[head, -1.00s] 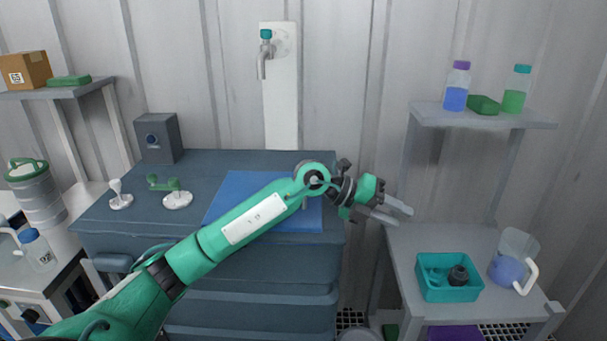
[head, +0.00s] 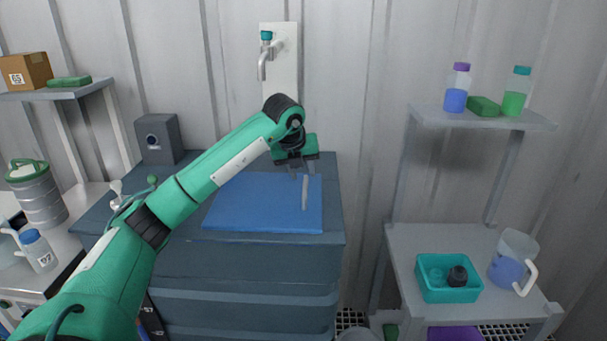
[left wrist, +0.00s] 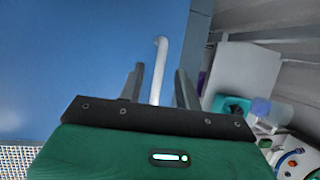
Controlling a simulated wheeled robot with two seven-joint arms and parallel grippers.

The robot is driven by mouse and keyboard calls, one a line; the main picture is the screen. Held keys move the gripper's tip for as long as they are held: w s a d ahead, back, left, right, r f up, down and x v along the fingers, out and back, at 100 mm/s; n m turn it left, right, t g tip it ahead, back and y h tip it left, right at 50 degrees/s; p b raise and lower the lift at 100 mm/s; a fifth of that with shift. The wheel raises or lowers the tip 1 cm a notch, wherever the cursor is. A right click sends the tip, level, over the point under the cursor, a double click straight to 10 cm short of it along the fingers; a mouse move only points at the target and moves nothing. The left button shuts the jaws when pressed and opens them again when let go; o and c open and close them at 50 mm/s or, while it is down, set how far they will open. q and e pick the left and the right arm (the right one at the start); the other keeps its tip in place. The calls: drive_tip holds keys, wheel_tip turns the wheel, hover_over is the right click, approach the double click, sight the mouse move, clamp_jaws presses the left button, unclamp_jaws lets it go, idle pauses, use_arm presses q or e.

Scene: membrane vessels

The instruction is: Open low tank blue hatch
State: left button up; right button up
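The blue hatch (head: 255,205) lies flat and closed on top of the low dark blue-grey tank (head: 270,258). A pale bar handle (head: 305,192) stands along its right side. My left gripper (head: 299,172) is above the far end of this handle, fingers pointing down. In the left wrist view the open left gripper (left wrist: 159,85) has the handle (left wrist: 161,62) showing between its two fingers, with gaps on both sides. The blue hatch (left wrist: 75,55) fills the left of that view. I cannot tell how far the fingertips are above the hatch. My right gripper is not in view.
A tap (head: 264,58) is on the wall behind the tank. A grey box (head: 158,138) stands at the tank's back left. A side table at right holds a teal bin (head: 448,292) and a jug (head: 512,262). Bottles stand on the shelf (head: 480,118) above.

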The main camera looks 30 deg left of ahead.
use_arm(q)
drive_tip(key=shift+x, duration=1.1)
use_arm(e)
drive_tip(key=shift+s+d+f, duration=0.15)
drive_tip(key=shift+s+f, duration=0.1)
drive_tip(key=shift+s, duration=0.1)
use_arm(q)
drive_tip(key=shift+c, duration=0.4)
clamp_jaws()
